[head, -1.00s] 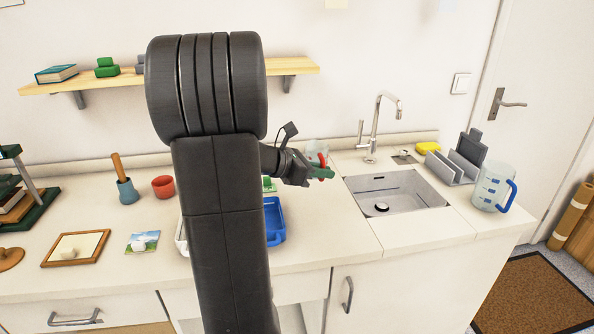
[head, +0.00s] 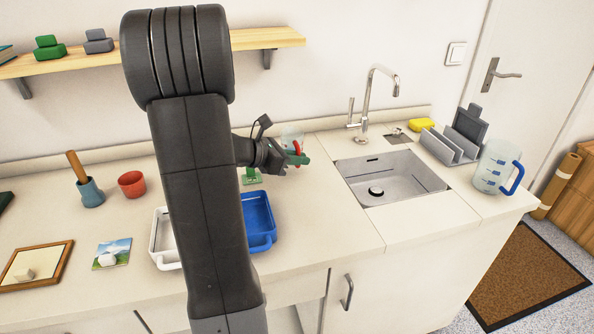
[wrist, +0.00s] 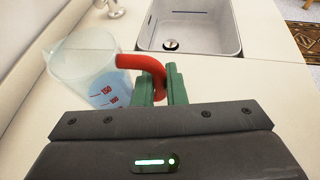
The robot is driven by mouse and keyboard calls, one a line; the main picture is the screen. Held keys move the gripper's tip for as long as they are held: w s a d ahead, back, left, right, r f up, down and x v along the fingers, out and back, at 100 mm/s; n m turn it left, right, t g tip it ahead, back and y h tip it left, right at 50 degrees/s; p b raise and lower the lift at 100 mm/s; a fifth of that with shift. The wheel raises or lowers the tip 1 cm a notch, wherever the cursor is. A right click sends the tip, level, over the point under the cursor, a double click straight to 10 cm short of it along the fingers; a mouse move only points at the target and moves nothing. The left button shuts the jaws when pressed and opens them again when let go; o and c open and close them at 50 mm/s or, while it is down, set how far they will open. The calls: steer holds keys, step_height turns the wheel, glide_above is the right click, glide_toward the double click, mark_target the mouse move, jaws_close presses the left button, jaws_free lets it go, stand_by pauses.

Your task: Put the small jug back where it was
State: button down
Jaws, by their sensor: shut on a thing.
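The small jug is clear with red marks and a red handle. In the wrist view the jug (wrist: 88,68) is at the left, and its red handle (wrist: 140,64) runs between the green fingers of my gripper (wrist: 160,85). In the head view my gripper (head: 300,158) is left of the sink, shut on the handle. The jug (head: 292,138) shows only partly there, behind the gripper. I cannot tell whether its base touches the counter.
The sink (head: 425,170) is right of my gripper. A larger jug with a blue handle (head: 493,165) stands by a grey rack (head: 452,146) at the right. A blue tray (head: 259,225), a white tray (head: 160,245) and a green item (head: 251,177) are nearby.

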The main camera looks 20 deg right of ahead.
mark_target(297, 167)
steer(key=shift+f, duration=1.75)
steer(key=shift+f+b, duration=0.1)
steer(key=shift+b, duration=0.25)
steer(key=shift+f, duration=0.15)
steer(key=c, duration=1.5)
jaws_free()
steer(key=shift+r, duration=0.25)
steer(key=p+v, duration=0.1)
steer(key=v, duration=1.1)
